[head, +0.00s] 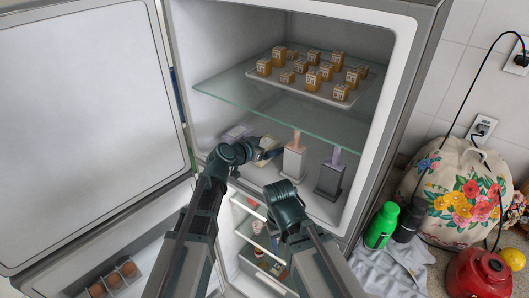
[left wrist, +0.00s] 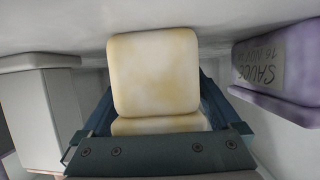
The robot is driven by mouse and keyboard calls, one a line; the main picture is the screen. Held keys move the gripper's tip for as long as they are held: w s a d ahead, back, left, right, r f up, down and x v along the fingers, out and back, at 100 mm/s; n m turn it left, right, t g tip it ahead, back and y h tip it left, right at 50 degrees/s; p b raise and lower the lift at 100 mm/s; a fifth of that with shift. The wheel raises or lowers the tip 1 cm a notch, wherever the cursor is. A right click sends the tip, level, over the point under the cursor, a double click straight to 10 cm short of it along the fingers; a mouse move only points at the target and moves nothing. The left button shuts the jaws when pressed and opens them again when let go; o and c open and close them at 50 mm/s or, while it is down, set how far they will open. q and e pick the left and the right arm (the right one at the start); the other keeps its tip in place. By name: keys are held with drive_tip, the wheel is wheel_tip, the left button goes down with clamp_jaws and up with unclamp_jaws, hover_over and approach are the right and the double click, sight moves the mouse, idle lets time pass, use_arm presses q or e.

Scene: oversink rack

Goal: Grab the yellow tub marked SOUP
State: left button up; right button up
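A pale yellow tub (left wrist: 153,72) sits between the two fingers of my left gripper (left wrist: 160,112) in the left wrist view. The fingers flank it closely on both sides; whether they press on it I cannot tell. No marking shows on the side in view. In the head view the yellow tub (head: 268,143) is on the fridge floor below the glass shelf, with my left gripper (head: 262,154) at it. My right gripper (head: 285,194) is in front of the fridge opening, apart from the tubs; its fingers are hidden.
A purple tub marked SAUCE (left wrist: 272,65) stands right of the yellow tub in the wrist view. The glass shelf (head: 270,108) above carries a tray of small boxes. The fridge door (head: 90,120) is open at left.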

use_arm(q)
drive_tip(key=c, duration=1.4)
clamp_jaws()
drive_tip(key=shift+r, duration=0.15)
